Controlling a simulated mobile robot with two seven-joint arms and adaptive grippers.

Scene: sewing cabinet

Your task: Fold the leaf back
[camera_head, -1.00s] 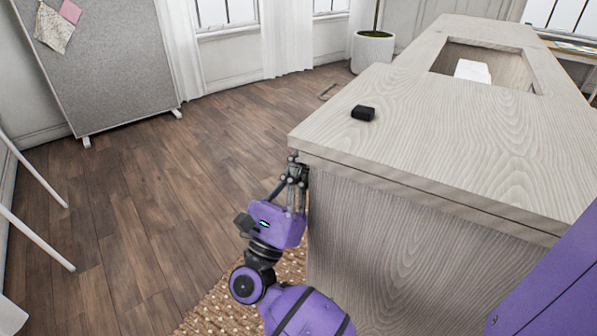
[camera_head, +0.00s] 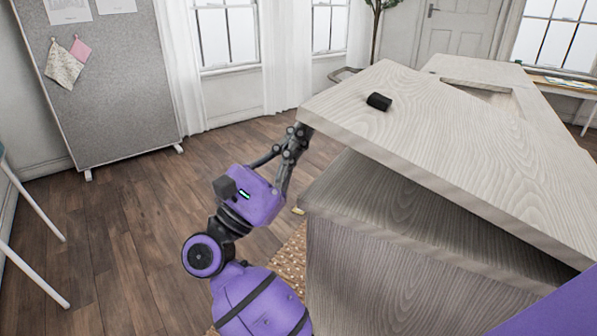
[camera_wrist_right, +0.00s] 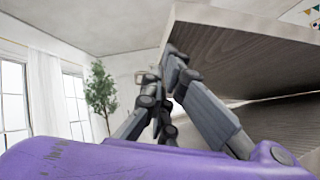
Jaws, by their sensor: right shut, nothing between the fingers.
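The leaf (camera_head: 430,135) is a pale wood-grain panel on top of the cabinet (camera_head: 400,270). It is tilted, with its left edge raised and a dark wedge-shaped gap below it. A small black block (camera_head: 378,102) sits on its upper face near the raised edge. My right gripper (camera_head: 299,132) is at the leaf's raised left corner, fingers pointing up and touching or nearly touching the edge. In the right wrist view the gripper (camera_wrist_right: 173,62) has its fingers shut together, against or just beside the leaf's underside (camera_wrist_right: 235,62). My left gripper is not in view.
The opening in the tabletop (camera_head: 480,90) lies behind the leaf. A grey pinboard (camera_head: 105,100) stands at the left. The wooden floor (camera_head: 130,230) left of the cabinet is mostly clear, with a woven rug (camera_head: 290,262) beside it.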

